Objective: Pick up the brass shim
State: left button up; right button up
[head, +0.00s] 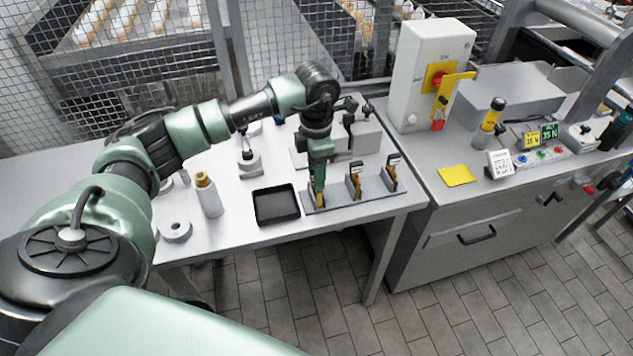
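A grey rack (345,199) lies near the front right of the work table. Brass-coloured upright pieces stand in it: a left one (320,200), a middle one (355,186) and a right one (390,178). The middle and right ones have small dark-and-white tags on top. My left gripper (319,186) points straight down at the left end of the rack, right at the left brass piece, and hides its upper part. Whether the fingers are open or closed on it is too small to tell. My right gripper is out of view.
A black tray (276,205), a bottle with a yellow-brown cap (209,194) and a grey ring (176,231) are left of the rack. A yellow sheet (456,175) and a white switch box (425,75) are on the right-hand counter. The table's front edge runs close to the rack.

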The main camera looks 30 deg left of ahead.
pick_arm(q)
jog(key=shift+c, duration=0.3)
grip_shut()
